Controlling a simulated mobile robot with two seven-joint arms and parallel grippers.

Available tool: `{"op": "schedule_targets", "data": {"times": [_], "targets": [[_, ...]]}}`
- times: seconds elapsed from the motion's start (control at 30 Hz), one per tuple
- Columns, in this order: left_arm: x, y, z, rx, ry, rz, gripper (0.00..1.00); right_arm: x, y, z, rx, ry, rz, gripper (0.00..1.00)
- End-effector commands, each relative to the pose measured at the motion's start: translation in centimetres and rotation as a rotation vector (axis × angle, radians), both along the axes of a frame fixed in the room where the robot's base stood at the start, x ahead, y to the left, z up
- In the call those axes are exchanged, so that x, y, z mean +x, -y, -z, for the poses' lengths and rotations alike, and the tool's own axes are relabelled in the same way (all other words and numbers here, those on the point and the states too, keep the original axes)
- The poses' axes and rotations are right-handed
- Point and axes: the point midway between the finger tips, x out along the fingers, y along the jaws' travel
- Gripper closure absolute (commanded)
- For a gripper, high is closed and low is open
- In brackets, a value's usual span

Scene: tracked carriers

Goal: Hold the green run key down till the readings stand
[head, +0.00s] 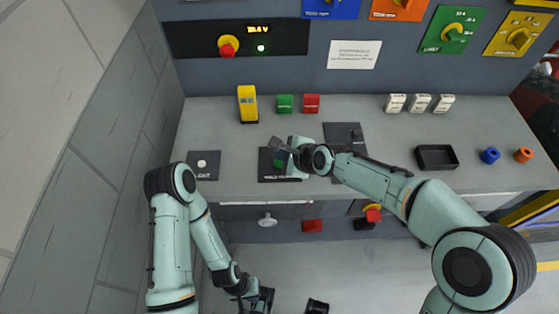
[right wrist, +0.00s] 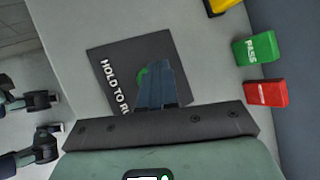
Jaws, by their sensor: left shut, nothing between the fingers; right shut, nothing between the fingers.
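The green run key (right wrist: 142,74) sits on a black plate (right wrist: 110,62) lettered "HOLD TO RU…", the rest covered. In the head view the key (head: 279,164) shows beside my right gripper (head: 281,146). That gripper is shut and empty, its fingertips (right wrist: 155,68) over the key and hiding most of it in the right wrist view. I cannot tell whether they touch or press it. A readout (head: 258,29) on the back panel shows small yellow characters, too blurred to read surely. My left gripper (head: 262,298) is shut, low before the bench.
A yellow block (head: 248,104), a green block (head: 285,103) and a red block (head: 312,103) stand behind the key plate. A black plate with a white button (head: 202,164) lies left. A black tray (head: 436,157) and two rings lie right. A red knob (head: 228,47) is on the panel.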

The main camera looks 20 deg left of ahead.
Motion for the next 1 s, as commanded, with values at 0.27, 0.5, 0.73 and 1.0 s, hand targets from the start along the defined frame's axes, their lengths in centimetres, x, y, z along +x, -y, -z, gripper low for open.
{"op": "schedule_targets", "data": {"times": [0.27,0.5,0.73,1.0], "targets": [[-0.12,0.00,0.44,0.000,-0.001,-0.001,1.00,-0.03,-0.01,0.75,0.000,-0.001,0.000,1.00],[-0.12,0.00,0.42,0.000,-0.001,0.000,1.00,-0.01,0.00,0.72,0.000,-0.001,-0.001,1.00],[-0.16,-0.01,0.57,0.000,-0.002,0.000,1.00,-0.02,-0.01,0.95,0.000,-0.001,0.000,1.00],[-0.21,0.00,0.78,0.000,-0.002,0.000,1.00,-0.03,-0.01,1.30,0.000,-0.001,-0.001,1.00]]}}
